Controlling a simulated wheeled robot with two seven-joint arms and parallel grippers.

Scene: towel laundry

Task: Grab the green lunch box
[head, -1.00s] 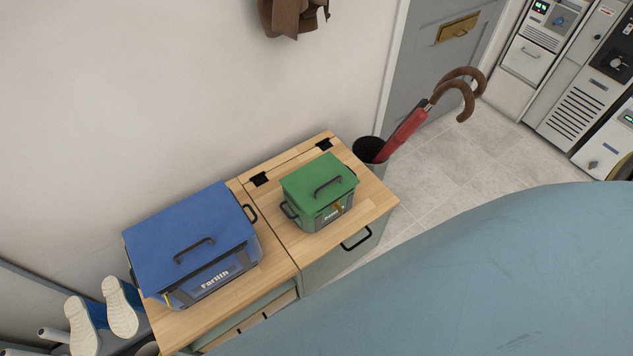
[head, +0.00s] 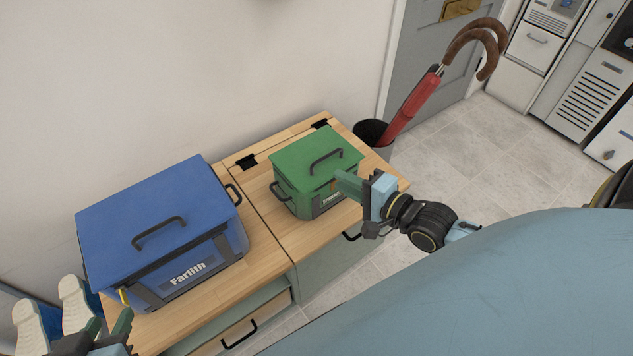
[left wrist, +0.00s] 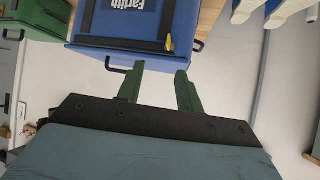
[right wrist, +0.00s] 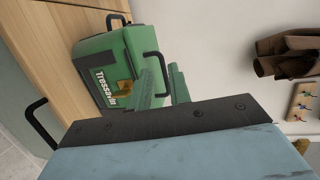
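The green lunch box (head: 316,171) stands upright on the right part of the wooden top, with its dark lid handle raised. It also shows in the right wrist view (right wrist: 101,57), with a label and an orange clasp on its front. My right gripper (head: 343,180) is at the box's front right; its fingers, also in the right wrist view (right wrist: 163,62), look open, with nothing clearly between them. Whether they touch the box cannot be told. My left gripper (head: 108,320) is open and empty at the lower left, in front of the blue box; its spread fingers show in the left wrist view (left wrist: 160,70).
A larger blue box (head: 165,225) with a dark handle stands left of the green one on the wooden cabinet (head: 262,262). A bin (head: 374,136) with a red umbrella (head: 412,105) stands just behind to the right.

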